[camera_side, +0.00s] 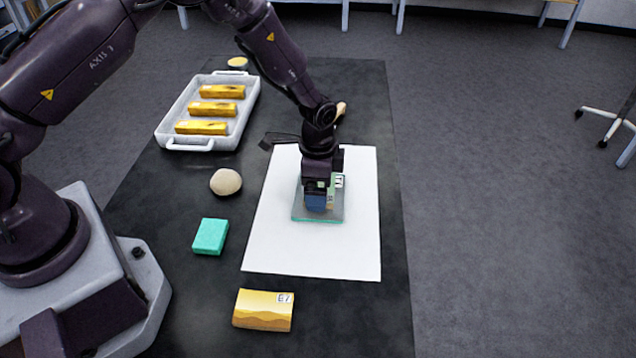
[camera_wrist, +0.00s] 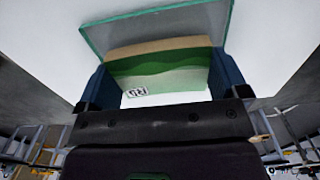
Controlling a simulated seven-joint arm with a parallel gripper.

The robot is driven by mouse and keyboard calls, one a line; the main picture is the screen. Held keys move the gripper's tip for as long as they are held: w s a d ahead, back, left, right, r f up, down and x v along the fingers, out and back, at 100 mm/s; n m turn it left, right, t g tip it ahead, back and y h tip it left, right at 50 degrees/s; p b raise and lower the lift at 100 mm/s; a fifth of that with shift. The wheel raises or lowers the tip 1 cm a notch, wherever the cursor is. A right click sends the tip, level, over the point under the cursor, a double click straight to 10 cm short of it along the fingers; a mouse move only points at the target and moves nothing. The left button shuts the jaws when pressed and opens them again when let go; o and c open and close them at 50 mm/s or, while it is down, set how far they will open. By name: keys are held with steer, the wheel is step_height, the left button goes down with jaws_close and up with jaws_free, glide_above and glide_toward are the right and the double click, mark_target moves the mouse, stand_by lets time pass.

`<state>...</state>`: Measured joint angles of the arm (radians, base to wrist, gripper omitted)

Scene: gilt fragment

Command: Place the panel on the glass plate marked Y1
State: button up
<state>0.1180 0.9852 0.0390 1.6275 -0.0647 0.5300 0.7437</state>
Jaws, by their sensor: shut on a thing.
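The panel (camera_wrist: 160,70), painted with green and tan wavy bands and a small label, is held between my blue fingers in the wrist view. In the side view only a pale green part of it (camera_side: 332,190) shows beside the fingers, the rest hidden. My gripper (camera_side: 317,202) is shut on it, low over the glass plate (camera_side: 300,213). The clear, teal-edged plate lies on a white sheet (camera_side: 275,245) and also shows behind the panel in the wrist view (camera_wrist: 105,35). I cannot tell whether the panel touches the plate. No plate marking is readable.
A yellow panel (camera_side: 262,311) with a label lies at the front. A teal block (camera_side: 210,237) and a round beige object (camera_side: 226,182) lie left of the sheet. A white tray (camera_side: 168,128) holds yellow bars. A small round yellow-topped item (camera_side: 238,63) stands behind it.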

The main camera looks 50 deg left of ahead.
steer(key=shift+f, duration=0.2)
steer(key=o, duration=0.6)
step_height(320, 180, up, 20)
steer(key=s+n+t, duration=0.1)
steer(key=s+n, duration=0.1)
steer(key=s, duration=0.1)
steer(key=s+a+r+n+t, duration=0.1)
steer(key=s+r+n, duration=0.1)
steer(key=s+r, duration=0.2)
steer(key=s+a+r+n+t, duration=0.1)
steer(key=s+r, duration=0.4)
steer(key=s, duration=0.5)
steer(key=s+a+r+n+t, duration=0.2)
steer(key=s+r+n, duration=0.2)
steer(key=s, duration=0.3)
steer(key=shift+s+r+t, duration=0.1)
steer(key=shift+r+t, duration=0.2)
steer(key=shift+r, duration=0.05)
